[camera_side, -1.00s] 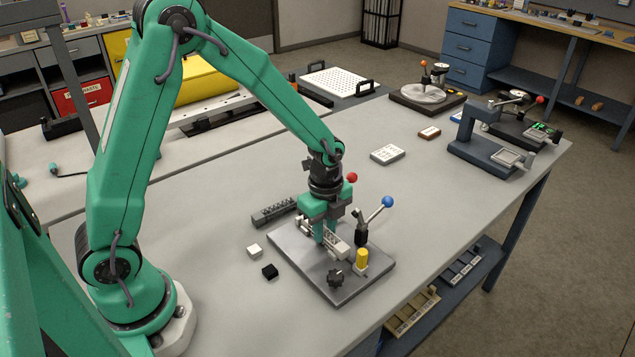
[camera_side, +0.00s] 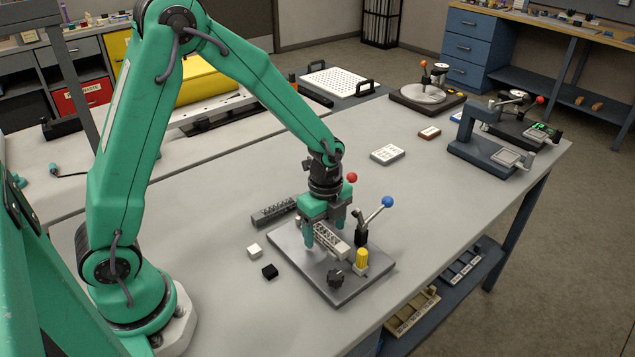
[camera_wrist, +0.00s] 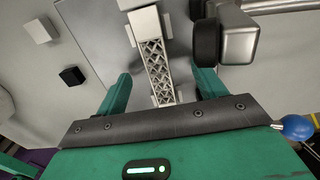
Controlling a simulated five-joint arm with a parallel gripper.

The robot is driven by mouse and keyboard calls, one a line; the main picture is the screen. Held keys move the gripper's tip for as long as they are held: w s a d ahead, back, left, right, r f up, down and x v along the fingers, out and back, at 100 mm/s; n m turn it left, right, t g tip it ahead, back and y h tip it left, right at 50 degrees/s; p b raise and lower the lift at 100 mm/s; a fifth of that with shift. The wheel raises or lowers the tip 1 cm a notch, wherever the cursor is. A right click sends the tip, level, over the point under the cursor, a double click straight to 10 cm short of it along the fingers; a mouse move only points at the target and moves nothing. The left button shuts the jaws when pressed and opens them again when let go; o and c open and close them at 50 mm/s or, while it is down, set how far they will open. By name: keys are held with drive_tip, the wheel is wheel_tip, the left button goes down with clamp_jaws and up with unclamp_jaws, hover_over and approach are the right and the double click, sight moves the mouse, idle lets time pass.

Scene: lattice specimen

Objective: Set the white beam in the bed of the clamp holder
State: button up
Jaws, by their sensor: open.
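The white beam (camera_side: 331,243), a slim bar with a lattice middle and solid ends, sits at the clamp holder. In the wrist view the beam (camera_wrist: 157,62) runs lengthwise between pale side blocks and appears to lie in the bed. The clamp holder (camera_side: 300,270) is a grey plate with a blue-balled lever, a yellow post and a black knob. My gripper (camera_side: 318,232) is over the plate with its fingers apart. In the wrist view my gripper (camera_wrist: 161,73) has one finger on each side of the beam, with visible gaps. The beam's near end is partly hidden.
A dark slotted rack (camera_side: 274,212) lies behind the plate. A white block (camera_side: 254,250) and a black block (camera_side: 269,271) lie left of it. The blue-balled lever (camera_side: 387,202) stands up close on the right of my gripper. The table beyond is mostly clear.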

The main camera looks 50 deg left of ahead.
sight(325, 232)
drive_tip(key=shift+r, duration=0.1)
drive_tip(key=shift+r, duration=2.4)
drive_tip(key=shift+r, duration=0.1)
wheel_tip(325, 232, up, 8)
drive_tip(key=shift+f, duration=0.2)
idle(0.3)
